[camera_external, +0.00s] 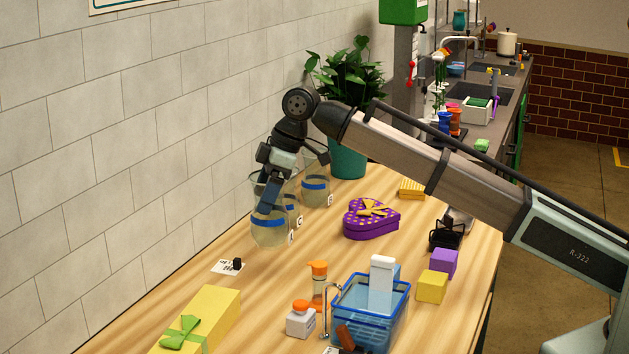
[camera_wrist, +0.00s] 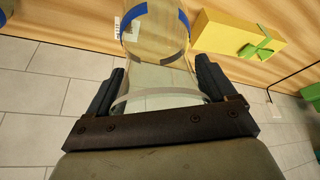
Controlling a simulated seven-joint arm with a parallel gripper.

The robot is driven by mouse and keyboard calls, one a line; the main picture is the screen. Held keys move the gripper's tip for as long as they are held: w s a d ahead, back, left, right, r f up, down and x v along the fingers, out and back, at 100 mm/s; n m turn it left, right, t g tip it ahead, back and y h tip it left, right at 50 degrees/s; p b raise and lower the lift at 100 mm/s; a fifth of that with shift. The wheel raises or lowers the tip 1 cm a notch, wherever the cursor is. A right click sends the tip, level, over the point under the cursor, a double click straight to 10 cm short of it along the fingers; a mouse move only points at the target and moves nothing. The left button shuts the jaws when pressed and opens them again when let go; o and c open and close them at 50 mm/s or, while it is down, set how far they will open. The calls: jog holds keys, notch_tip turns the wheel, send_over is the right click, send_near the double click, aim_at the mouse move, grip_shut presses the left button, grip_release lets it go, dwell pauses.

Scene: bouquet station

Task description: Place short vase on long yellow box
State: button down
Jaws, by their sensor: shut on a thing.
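A short clear glass vase (camera_external: 270,232) with a blue band is held upright, or nearly so, at the end of my arm. My gripper (camera_external: 268,200) is shut on it near its rim. In the wrist view the vase (camera_wrist: 155,45) is between the two fingers of my gripper (camera_wrist: 158,82). I cannot tell whether its base touches the table. The long yellow box (camera_external: 205,316) with a green bow lies at the front left of the table. It also shows in the wrist view (camera_wrist: 222,32), to the right of the vase, with a gap between them.
More glass vases (camera_external: 316,192) stand behind the held one, near the tiled wall. A purple heart box (camera_external: 371,219) is to the right. A small card (camera_external: 227,267) with a black item, orange-topped bottles (camera_external: 318,285) and a blue basket (camera_external: 345,312) stand nearer the front.

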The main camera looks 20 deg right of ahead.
jog(key=s+a+r+n+g, duration=0.1)
jog(key=s+a+r+n, duration=0.1)
jog(key=s+a, duration=0.7)
jog(key=s+a+r+n, duration=0.1)
jog(key=s+a+r, duration=0.2)
jog(key=s+a, duration=0.6)
jog(key=w+d+x, duration=0.1)
jog(key=x, duration=0.8)
jog(key=shift+w+f+m, duration=0.2)
jog(key=shift+f+m, duration=0.1)
jog(key=shift+f, duration=0.3)
grip_release()
jog(key=shift+f, duration=0.15)
jog(key=v, duration=1.2)
